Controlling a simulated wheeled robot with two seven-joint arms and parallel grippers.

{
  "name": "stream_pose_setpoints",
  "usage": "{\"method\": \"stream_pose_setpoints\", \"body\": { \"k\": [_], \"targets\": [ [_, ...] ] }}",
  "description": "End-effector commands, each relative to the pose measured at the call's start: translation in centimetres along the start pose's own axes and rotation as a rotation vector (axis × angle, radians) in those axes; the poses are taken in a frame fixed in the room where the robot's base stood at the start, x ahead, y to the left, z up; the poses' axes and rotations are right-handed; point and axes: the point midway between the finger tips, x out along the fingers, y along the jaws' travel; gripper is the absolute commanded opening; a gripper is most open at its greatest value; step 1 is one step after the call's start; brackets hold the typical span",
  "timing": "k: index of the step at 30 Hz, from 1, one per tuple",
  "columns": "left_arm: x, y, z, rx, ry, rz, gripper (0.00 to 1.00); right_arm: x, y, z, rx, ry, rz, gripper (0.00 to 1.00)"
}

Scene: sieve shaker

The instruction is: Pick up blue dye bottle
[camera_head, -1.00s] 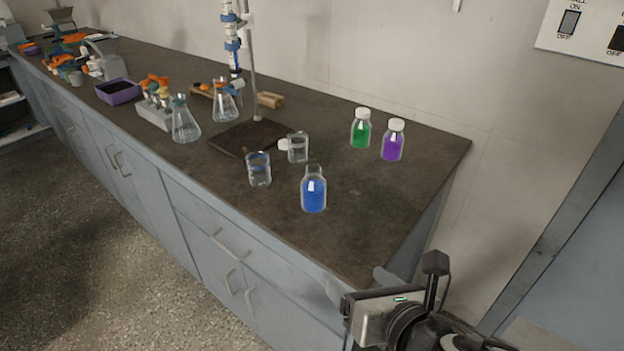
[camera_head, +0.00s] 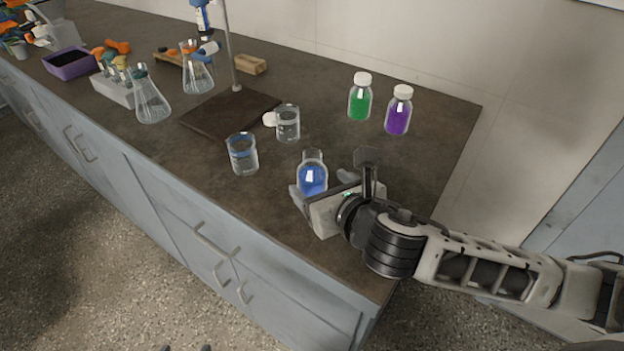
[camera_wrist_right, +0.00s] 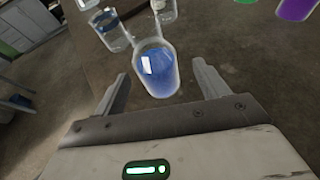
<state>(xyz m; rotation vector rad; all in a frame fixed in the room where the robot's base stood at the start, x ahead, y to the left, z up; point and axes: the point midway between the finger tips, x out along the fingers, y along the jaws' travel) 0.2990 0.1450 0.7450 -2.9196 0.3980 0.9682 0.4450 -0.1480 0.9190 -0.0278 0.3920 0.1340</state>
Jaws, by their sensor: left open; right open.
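The blue dye bottle (camera_head: 312,178) stands upright and uncapped near the front edge of the bench. My right gripper (camera_head: 322,185) is open and low over the bench, with its fingers at either side of the bottle's near part. In the right wrist view the blue dye bottle (camera_wrist_right: 159,72) sits between the tips of the right gripper (camera_wrist_right: 160,75), with a visible gap on each side. Only the tips of my left gripper (camera_head: 188,348) show at the bottom edge of the head view, apart and over the floor.
A beaker (camera_head: 242,154) and a second beaker (camera_head: 288,124) stand left of the bottle. Green (camera_head: 359,101) and purple (camera_head: 398,115) capped bottles stand behind. A stand with a dark base (camera_head: 215,112) and flasks lie further left. The bench's right end is clear.

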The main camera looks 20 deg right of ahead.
Motion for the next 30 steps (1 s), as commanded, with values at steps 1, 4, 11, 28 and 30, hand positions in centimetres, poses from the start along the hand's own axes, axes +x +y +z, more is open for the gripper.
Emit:
{"method": "stream_pose_setpoints", "body": {
  "k": [1,4,11,28,30],
  "targets": [
    [0.0,0.0,0.0,0.0,0.0,0.0,0.56,0.5,0.0,0.0,0.0,0.0,0.0,0.73],
    [0.0,0.0,0.0,0.0,0.0,-0.001,0.56,0.9,0.0,0.0,0.0,0.0,0.001,0.73],
    [0.1,0.0,0.1,0.0,0.0,-0.001,0.56,4.0,0.5,-0.3,0.003,0.0,0.0,0.73],
    [0.2,0.0,0.0,-0.003,0.004,0.0,0.56,5.9,0.4,-0.3,0.001,0.001,0.001,0.34],
    [0.2,0.0,0.0,-0.004,0.004,0.0,0.56,5.9,0.4,-0.3,0.001,0.001,0.001,0.19]
  ]
}}
